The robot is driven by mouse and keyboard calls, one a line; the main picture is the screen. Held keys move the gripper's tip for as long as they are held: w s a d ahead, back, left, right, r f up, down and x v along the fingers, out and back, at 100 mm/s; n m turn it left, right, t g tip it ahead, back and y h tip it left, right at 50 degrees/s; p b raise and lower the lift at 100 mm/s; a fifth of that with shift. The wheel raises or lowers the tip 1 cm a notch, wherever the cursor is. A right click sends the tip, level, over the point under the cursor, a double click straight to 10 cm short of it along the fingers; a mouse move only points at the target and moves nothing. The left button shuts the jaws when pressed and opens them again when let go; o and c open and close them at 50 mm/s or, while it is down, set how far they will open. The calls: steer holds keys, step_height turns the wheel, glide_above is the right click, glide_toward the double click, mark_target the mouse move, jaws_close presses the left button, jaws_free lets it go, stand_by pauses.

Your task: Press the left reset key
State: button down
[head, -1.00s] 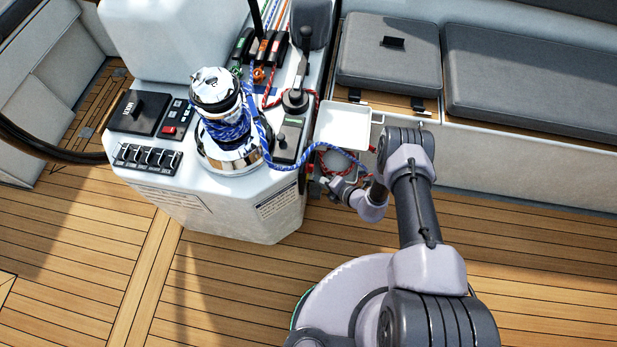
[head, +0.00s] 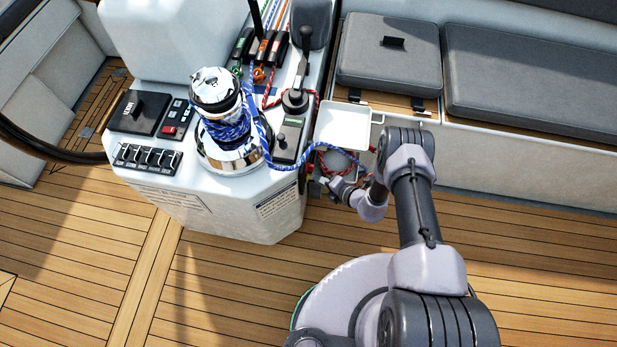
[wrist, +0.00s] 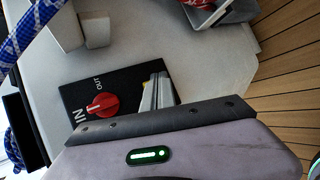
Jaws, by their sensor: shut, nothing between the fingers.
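No key that I can make out as the left reset key shows. A dark keypad with a red key (head: 169,130) sits on the pedestal top in the head view; its labels are too small to read. In the wrist view a black panel (wrist: 85,88) carries a red knob (wrist: 103,105) with IN and OUT marks. My gripper (wrist: 155,92) is shut and empty, its pale fingers in front of that panel's right end; contact cannot be told. In the head view my wrist is low beside the pedestal's right side, and the fingertips are hard to make out.
The chrome winch (head: 225,120) with blue rope stands on the pedestal (head: 235,215). A white tray (head: 343,127) juts out above my wrist. The blue rope (head: 315,146) hangs across near it. Rocker switches (head: 147,156) line the pedestal's front. The teak deck at left is clear.

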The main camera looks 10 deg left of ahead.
steer(key=shift+a, duration=0.15)
steer(key=shift+a+b, duration=0.3)
steer(key=shift+a, duration=0.4)
stand_by(0.7)
steer(key=shift+d, duration=0.15)
steer(key=shift+d+b, duration=0.35)
steer(key=shift+d, duration=0.3)
steer(key=d+b, duration=0.1)
steer(key=d, duration=0.4)
steer(key=shift+s, duration=0.1)
stand_by(0.7)
